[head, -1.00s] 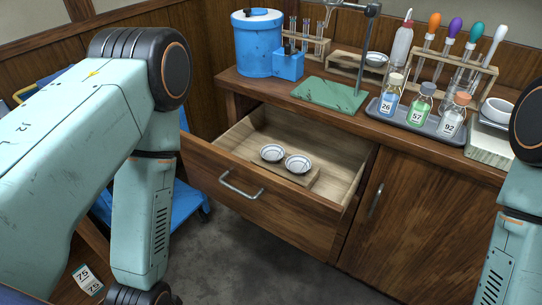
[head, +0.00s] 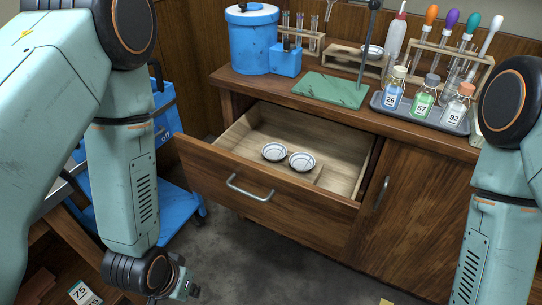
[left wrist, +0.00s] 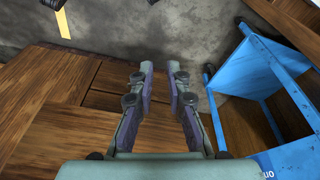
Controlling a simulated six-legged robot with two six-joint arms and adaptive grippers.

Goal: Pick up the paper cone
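I cannot make out a paper cone in either view. My left gripper (head: 182,287) is at the bottom of the head view, low in front of the open drawer and left of its handle. In the left wrist view its two fingers (left wrist: 159,68) stand apart with nothing between them, above brown wooden boards (left wrist: 60,100) and grey floor. My right arm shows at the right edge of the head view, but its gripper is out of the picture.
The open drawer (head: 265,192) holds two small white dishes (head: 287,157). A blue cart (left wrist: 265,75) stands beside my left gripper.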

